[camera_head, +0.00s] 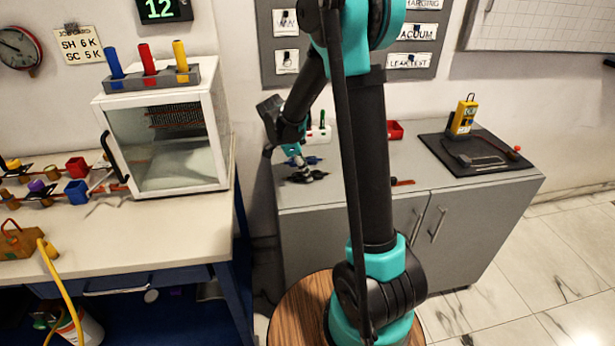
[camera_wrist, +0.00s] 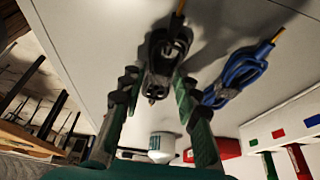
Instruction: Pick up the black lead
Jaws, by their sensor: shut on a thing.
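The black lead (camera_wrist: 166,52) is a small coiled bundle with a yellow-orange tip, lying between my gripper's fingers in the wrist view. My gripper (camera_wrist: 157,84) is shut on it, one finger on each side. In the head view, my gripper (camera_head: 301,168) points down at the left part of the grey cabinet top, with the black lead (camera_head: 308,177) at its tips. I cannot tell whether the lead is clear of the surface. A blue lead (camera_wrist: 238,74) lies to the right in the wrist view, apart from the fingers; it also shows in the head view (camera_head: 311,160).
A white rack (camera_wrist: 288,122) with coloured marks, a red bin (camera_wrist: 218,149) and a white cylinder (camera_wrist: 161,146) are nearby. A yellow meter (camera_head: 464,116) stands on a black mat (camera_head: 500,166) at the right. The cabinet top between bin and mat is largely clear.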

